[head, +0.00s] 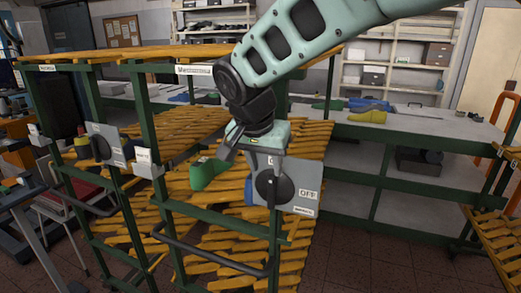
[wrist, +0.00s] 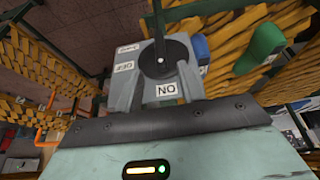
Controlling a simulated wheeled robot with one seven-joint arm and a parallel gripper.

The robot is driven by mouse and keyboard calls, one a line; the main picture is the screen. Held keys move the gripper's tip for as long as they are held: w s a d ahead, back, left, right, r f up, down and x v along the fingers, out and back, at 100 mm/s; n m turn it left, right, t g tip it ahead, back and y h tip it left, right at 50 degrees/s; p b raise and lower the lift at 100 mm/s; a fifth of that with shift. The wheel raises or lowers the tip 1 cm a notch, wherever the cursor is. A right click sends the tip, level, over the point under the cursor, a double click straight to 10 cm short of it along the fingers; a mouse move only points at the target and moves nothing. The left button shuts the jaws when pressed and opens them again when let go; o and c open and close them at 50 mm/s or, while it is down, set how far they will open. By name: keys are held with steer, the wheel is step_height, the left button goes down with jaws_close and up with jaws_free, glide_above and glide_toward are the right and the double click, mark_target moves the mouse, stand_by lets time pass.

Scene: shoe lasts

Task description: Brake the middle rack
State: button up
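The middle rack (head: 180,275) has a green frame and yellow slatted shelves. A grey brake plate (head: 300,197) with a round black knob (head: 273,187) is on its front. The plate carries an OFF label on its right. In the wrist view the black knob (wrist: 164,57) has a white dot on the side towards the ON label (wrist: 167,90), and the OFF label (wrist: 124,66) is left. My gripper (head: 254,160) is at the plate's upper edge. Its grey fingers look apart, with the ON label between them in the wrist view (wrist: 158,82). Contact with the knob cannot be told.
A left rack has a similar plate with a black knob (head: 101,148). Another slatted rack (head: 495,235) stands at the far right. A green shoe last (head: 207,172) lies on the middle rack. A grey workbench (head: 400,133) with lasts stands behind. Floor shows at the lower right.

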steer(key=d+v, duration=0.1)
steer(key=v, duration=0.5)
steer(key=shift+a+b, duration=0.35)
steer(key=shift+a, duration=0.15)
steer(key=shift+r, duration=0.1)
steer(key=s+d+f+n+g, duration=0.1)
steer(key=s+d+f+n, duration=0.3)
steer(key=s, duration=0.4)
steer(key=s+d+f+n+g+y, duration=0.1)
steer(key=s+d+f+n, duration=0.3)
steer(key=s, duration=0.5)
steer(key=s+d+f+n+g+y, duration=0.1)
steer(key=s+d+f+n+g, duration=0.1)
steer(key=s+d+f, duration=0.4)
steer(key=s+d+n, duration=0.1)
steer(key=s, duration=0.2)
steer(key=shift+d+f+n, duration=0.3)
steer(key=shift+d+n, duration=0.05)
steer(key=shift+n, duration=0.05)
